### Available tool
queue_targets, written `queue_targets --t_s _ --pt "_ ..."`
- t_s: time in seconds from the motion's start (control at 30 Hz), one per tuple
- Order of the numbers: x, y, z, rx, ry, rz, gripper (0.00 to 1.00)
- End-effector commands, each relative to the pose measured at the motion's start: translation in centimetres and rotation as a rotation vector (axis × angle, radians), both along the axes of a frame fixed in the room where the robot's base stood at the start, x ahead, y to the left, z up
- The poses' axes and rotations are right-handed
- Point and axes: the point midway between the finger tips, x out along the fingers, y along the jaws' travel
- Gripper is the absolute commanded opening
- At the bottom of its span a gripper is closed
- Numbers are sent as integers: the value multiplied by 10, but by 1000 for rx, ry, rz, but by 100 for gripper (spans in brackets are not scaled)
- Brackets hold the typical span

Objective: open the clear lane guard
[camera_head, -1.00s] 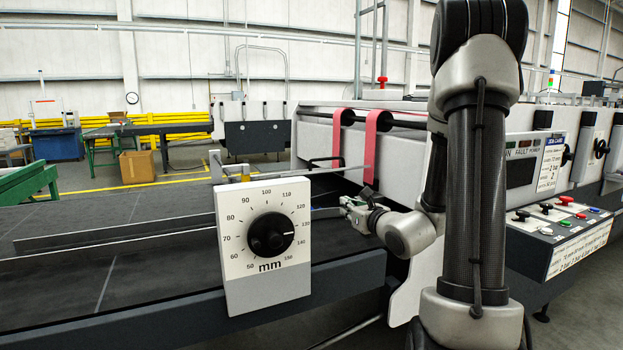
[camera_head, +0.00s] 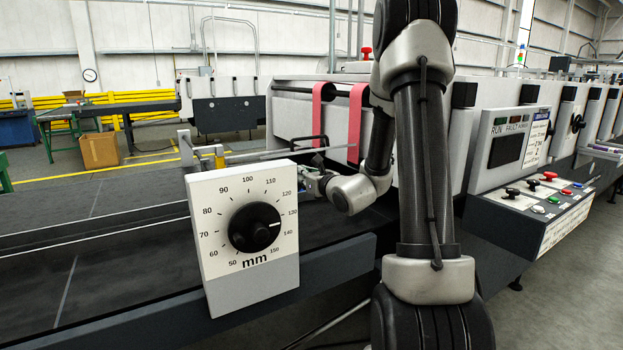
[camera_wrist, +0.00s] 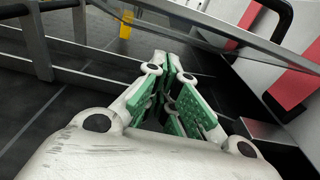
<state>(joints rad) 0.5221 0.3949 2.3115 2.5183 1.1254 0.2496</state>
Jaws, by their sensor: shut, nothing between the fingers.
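The clear lane guard (camera_wrist: 225,40) is a see-through panel with a thin grey edge, crossing the top right of the wrist view. In the head view I make out only its edge as a thin bar (camera_head: 262,154) over the dark belt. A black bar handle (camera_head: 308,142) stands by it; a black curved bar, likely the same handle, shows in the wrist view (camera_wrist: 284,22). My gripper (camera_wrist: 172,62) has green finger pads, closed together and empty. In the head view my gripper (camera_head: 314,184) is below the handle, partly hidden by my wrist. The guard looks lowered.
A white dial box marked mm (camera_head: 243,235) stands in front of the belt, left of my gripper. Red belts (camera_head: 322,110) hang behind the handle. A control panel (camera_head: 545,195) with buttons is at the right. The dark belt at left (camera_head: 110,270) is mostly clear.

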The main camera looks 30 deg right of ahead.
Motion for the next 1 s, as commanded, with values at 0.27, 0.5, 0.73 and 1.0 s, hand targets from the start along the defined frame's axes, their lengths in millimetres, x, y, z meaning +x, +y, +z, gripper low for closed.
queue_targets --t_s 0.27,0.5,0.73,1.0 --pt "28 1 25 -2 -3 0 0" --pt "32 1 37 -1 -2 0 0" --pt "32 1 38 -1 -3 0 0" --pt "32 -6 48 -4 12 -1 0"
